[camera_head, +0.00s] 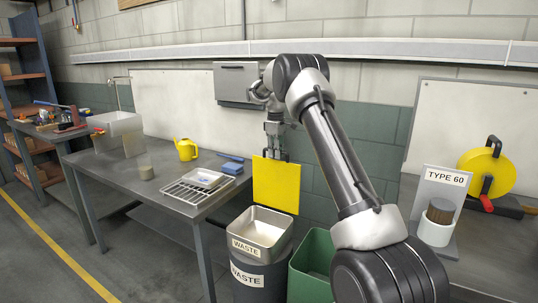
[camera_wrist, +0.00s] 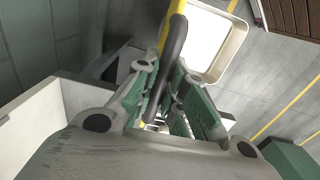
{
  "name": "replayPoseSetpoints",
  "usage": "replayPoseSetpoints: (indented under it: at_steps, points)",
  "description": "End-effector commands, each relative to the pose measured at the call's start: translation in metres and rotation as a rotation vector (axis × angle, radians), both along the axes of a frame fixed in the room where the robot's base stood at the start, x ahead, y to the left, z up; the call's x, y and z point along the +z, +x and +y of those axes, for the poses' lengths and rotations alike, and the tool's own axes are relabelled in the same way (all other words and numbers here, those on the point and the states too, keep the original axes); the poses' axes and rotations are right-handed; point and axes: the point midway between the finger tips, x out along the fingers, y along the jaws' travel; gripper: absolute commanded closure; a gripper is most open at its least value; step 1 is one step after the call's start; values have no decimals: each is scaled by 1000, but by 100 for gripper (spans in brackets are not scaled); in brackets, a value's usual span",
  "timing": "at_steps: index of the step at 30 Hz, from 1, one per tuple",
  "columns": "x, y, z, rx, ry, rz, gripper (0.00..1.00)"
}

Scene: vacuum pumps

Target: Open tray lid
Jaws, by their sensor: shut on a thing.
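A yellow square lid (camera_head: 276,186) stands upright behind the open grey tray (camera_head: 262,227) labelled WASTE. Its lower edge is close to the tray's back rim; I cannot tell whether they are joined. My gripper (camera_head: 275,154) is at the lid's top edge, coming down from above. In the wrist view my gripper (camera_wrist: 166,90) is shut on the lid's dark curved handle (camera_wrist: 174,48). The lid shows there as a narrow yellow edge (camera_wrist: 178,7), with the tray's pale rim (camera_wrist: 238,45) to its right. The exact finger contact is partly hidden.
The tray sits on a dark WASTE bin (camera_head: 250,277), with a green bin (camera_head: 305,285) to its right. A metal table (camera_head: 150,205) on the left holds a yellow watering can (camera_head: 186,150) and a white rack. A grey wall box (camera_head: 236,83) is behind my arm.

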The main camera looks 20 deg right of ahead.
Motion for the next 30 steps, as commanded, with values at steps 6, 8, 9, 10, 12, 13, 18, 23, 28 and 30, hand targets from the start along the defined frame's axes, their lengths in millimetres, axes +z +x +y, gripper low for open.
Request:
replayPoseSetpoints:
  at_steps: [6, 8, 9, 10, 12, 13, 18, 23, 28, 30]
  points:
    - [-1, 0, -7, 2, -3, 2, 100]
    - [-1, -1, -7, 2, -3, 2, 100]
    - [-1, -1, -7, 2, -3, 2, 100]
    - [-1, 0, -7, 2, -3, 2, 100]
    - [-1, -1, -7, 2, -3, 2, 100]
    - [-1, -1, -7, 2, -3, 2, 100]
    - [-1, -1, -7, 2, -3, 3, 86]
    - [-1, -1, -7, 1, -3, 2, 65]
    - [-1, 0, -7, 1, -3, 2, 65]
    - [-1, 0, -7, 1, -2, 1, 65]
